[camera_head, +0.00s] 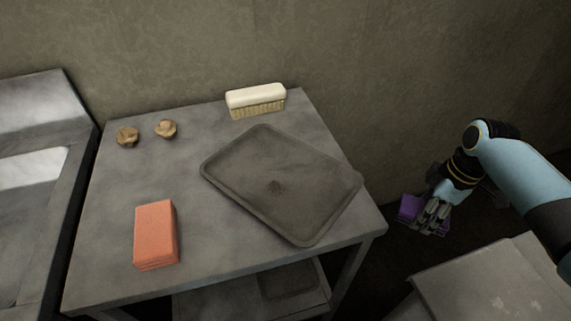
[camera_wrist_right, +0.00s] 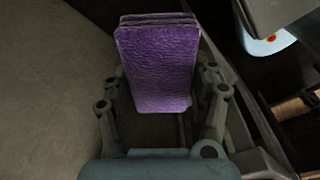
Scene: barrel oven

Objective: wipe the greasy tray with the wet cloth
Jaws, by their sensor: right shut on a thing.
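The greasy tray (camera_head: 285,185) is a dark grey rectangular tray with a raised rim, lying at an angle on the right half of a grey table. A darker smudge shows near its middle. My right gripper (camera_head: 430,218) is shut on a folded purple cloth (camera_head: 411,208), to the right of the table and apart from the tray. In the right wrist view the purple cloth (camera_wrist_right: 158,62) stands up between the fingers of the right gripper (camera_wrist_right: 164,105). An orange folded cloth or block (camera_head: 156,233) lies at the table's front left. My left gripper is not in view.
A scrubbing brush (camera_head: 256,101) with a cream back stands behind the tray. Two small brown lumps (camera_head: 128,137) lie at the back left. A metal basin (camera_head: 30,190) adjoins on the left. Another grey surface (camera_head: 490,285) is at the lower right, with a gap between.

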